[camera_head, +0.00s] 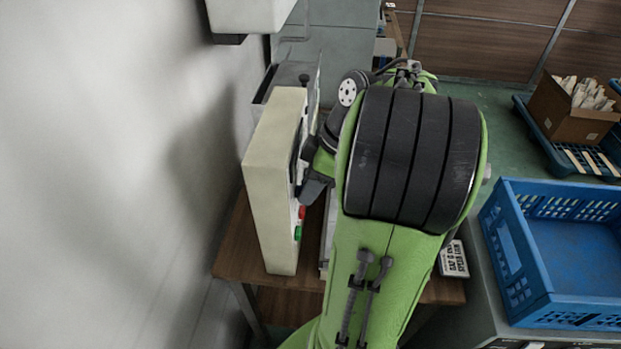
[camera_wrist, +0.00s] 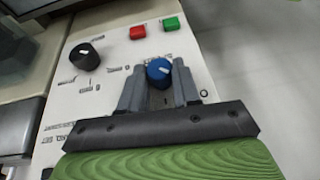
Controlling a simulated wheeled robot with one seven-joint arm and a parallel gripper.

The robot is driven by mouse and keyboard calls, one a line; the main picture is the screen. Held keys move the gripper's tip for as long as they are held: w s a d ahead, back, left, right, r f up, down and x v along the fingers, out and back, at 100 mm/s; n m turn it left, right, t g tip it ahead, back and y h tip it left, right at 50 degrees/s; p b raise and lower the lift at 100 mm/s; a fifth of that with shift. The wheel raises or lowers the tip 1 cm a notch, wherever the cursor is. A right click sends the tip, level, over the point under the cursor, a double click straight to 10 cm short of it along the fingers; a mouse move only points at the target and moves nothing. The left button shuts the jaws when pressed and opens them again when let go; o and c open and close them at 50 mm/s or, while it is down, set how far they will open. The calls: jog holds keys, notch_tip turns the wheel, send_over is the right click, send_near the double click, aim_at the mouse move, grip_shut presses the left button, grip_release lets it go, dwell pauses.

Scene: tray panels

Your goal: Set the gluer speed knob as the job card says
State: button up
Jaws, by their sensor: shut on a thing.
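In the wrist view a blue knob (camera_wrist: 158,70) with a white pointer mark sits on a pale control panel (camera_wrist: 105,88). My gripper (camera_wrist: 160,80) has its two grey fingers closed on either side of this knob. Printed labels around the knob are partly hidden by the fingers and too small to read surely. A black knob (camera_wrist: 84,56) with a white mark is to the left on the same panel. In the head view the panel box (camera_head: 272,180) stands on a wooden table, and my arm hides most of its face. A printed card (camera_head: 453,259) lies on the table at the right.
A red button (camera_wrist: 137,32) and a green button (camera_wrist: 171,24) are beyond the blue knob. A white wall (camera_head: 110,180) is close to the left of the box. A blue crate (camera_head: 515,270) stands at the right, with a cardboard box (camera_head: 565,112) behind it.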

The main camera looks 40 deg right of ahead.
jog(key=y+p, duration=0.1)
jog(key=p, duration=0.1)
jog(key=g+y+p, duration=0.1)
jog(key=p, duration=0.2)
jog(key=shift+d+r+m, duration=0.15)
jog(key=shift+r+m, duration=0.15)
jog(key=shift+r, duration=0.1)
jog(key=y+p, duration=0.1)
jog(key=p, duration=0.2)
jog(key=g+p, duration=0.1)
jog(key=p, duration=0.2)
jog(key=shift+w+d+g+y+p, duration=0.2)
jog(key=shift+g+y+p, duration=0.1)
jog(key=shift+y, duration=0.1)
jog(key=g+y+p, duration=0.1)
jog(key=p, duration=0.3)
jog(key=f+m+g+y+p, duration=0.1)
jog(key=y+p, duration=0.1)
jog(key=p, duration=0.3)
jog(key=shift+w+d, duration=0.2)
jog(key=shift+f, duration=0.15)
jog(key=o, duration=1)
jog(key=shift+o, duration=0.2)
